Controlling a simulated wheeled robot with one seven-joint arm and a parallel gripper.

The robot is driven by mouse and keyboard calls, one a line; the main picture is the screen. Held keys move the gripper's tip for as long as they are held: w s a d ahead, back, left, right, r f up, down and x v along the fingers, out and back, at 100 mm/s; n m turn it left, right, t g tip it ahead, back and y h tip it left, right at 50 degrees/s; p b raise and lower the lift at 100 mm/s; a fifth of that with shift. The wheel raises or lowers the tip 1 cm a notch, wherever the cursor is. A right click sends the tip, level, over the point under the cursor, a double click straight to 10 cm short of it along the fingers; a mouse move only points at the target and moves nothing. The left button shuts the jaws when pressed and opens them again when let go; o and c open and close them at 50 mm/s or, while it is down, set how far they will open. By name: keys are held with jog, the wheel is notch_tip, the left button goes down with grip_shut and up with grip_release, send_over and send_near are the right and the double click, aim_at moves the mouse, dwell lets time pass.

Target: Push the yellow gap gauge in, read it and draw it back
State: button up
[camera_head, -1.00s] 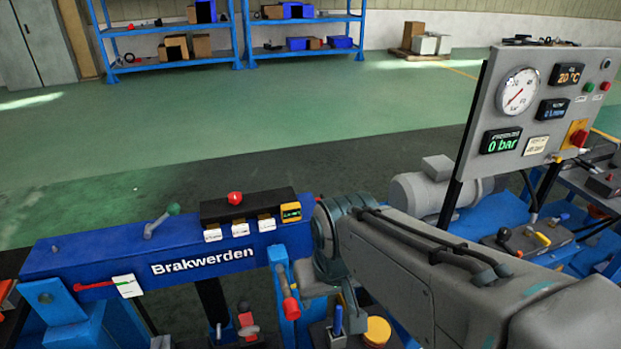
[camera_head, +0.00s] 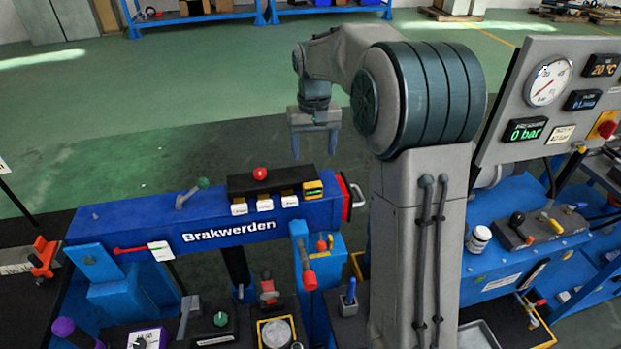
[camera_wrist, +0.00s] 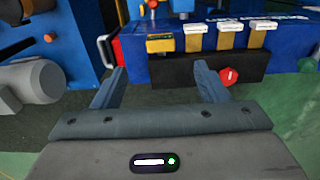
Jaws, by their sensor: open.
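The blue beam (camera_head: 130,220) marked "Brakwerden" carries a black box (camera_head: 245,183) with a red knob and white tags. A small yellow unit with a green display (camera_head: 313,189) sits at the box's right end; it looks like the yellow gap gauge. Its reading is too small to make out, and I cannot tell how far in it is. My gripper (camera_head: 314,150) is open and empty, above and apart from it. In the wrist view the yellow unit (camera_wrist: 160,43) shows just beyond the gap between my open fingers (camera_wrist: 159,70).
A red end plate with a metal handle (camera_head: 354,195) is at the beam's right end. A grey lever with a green knob (camera_head: 190,193) stands on the beam. The instrument panel (camera_head: 560,95) showing 0 bar stands at right.

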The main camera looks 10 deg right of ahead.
aim_at(313, 184)
jog(key=f, duration=0.4)
jog(key=f+p, duration=0.1)
jog(key=f, duration=0.4)
jog(key=w+f+p, duration=0.1)
jog(key=f, duration=0.4)
